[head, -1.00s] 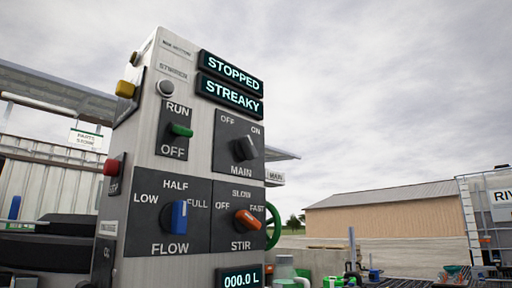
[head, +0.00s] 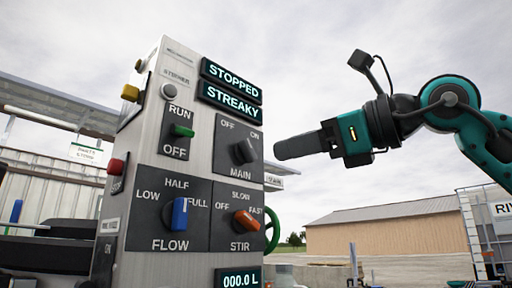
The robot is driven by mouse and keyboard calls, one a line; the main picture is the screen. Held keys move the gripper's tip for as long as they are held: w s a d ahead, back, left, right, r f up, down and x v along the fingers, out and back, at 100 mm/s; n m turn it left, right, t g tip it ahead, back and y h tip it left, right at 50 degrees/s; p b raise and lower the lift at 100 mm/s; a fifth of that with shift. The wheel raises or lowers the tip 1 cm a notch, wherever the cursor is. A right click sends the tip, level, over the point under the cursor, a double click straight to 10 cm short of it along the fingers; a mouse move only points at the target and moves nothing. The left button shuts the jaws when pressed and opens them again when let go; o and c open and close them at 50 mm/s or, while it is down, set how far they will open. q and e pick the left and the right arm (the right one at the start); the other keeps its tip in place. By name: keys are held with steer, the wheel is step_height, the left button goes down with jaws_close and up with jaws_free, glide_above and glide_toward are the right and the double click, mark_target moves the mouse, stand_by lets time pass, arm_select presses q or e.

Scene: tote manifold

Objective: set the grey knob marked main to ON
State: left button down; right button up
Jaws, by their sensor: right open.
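The grey main knob (head: 243,151) sits on a dark plate with OFF at upper left and ON at upper right, MAIN printed below. Its pointer end leans to the upper left, toward OFF. My right gripper (head: 278,150) comes in from the right and points left at the panel. Its tip is right of the knob, apart from it in the picture; the depth gap is hard to judge. The jaws are seen side-on and overlap. My left gripper is out of view.
On the same panel (head: 185,60) are a green run knob (head: 182,130), blue flow knob (head: 179,214), orange stir knob (head: 246,220), and displays reading STOPPED (head: 231,80) and STREAKY (head: 230,98). A red button (head: 115,167) is on the left side. A green handwheel (head: 272,232) stands behind the right edge.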

mark_target(250, 146)
step_height(250, 146, up, 3)
steer(key=s+d+t+h, duration=0.1)
steer(key=d+t+h, duration=0.1)
steer(key=d, duration=0.1)
steer(key=p+x, duration=0.1)
steer(key=x, duration=0.7)
steer(key=p+x, duration=0.1)
steer(key=x, duration=0.3)
steer(key=shift+a+r+p, duration=0.3)
steer(key=shift+a, duration=0.3)
jaws_close()
